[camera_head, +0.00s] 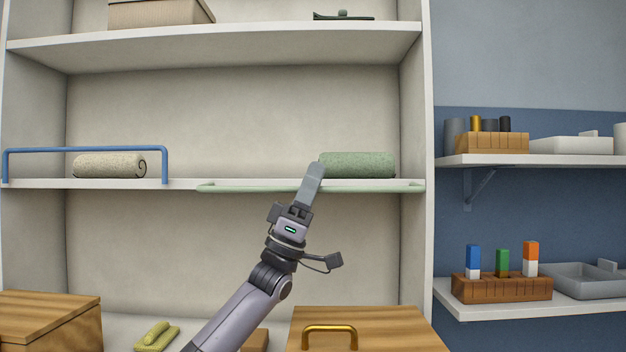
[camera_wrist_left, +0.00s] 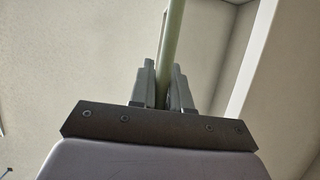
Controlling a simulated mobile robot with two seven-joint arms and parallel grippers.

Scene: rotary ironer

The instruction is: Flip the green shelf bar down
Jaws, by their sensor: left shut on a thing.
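The green shelf bar (camera_head: 250,188) runs along the front edge of the middle shelf, on its right half. It looks low and nearly level with the shelf board, not standing up like the blue bar. My left gripper (camera_head: 315,172) reaches up to it from below, and its fingers cross in front of the bar and shelf edge. In the left wrist view the green bar (camera_wrist_left: 171,45) passes between the two fingers (camera_wrist_left: 163,85), which are shut on it. My right gripper is not in view.
A blue bar (camera_head: 90,149) stands upright at the shelf's left, before a rolled beige towel (camera_head: 105,166). A green rolled towel (camera_head: 358,165) lies behind the green bar. Wooden boxes (camera_head: 370,330) stand below. Wall shelves (camera_head: 510,160) hold items at the right.

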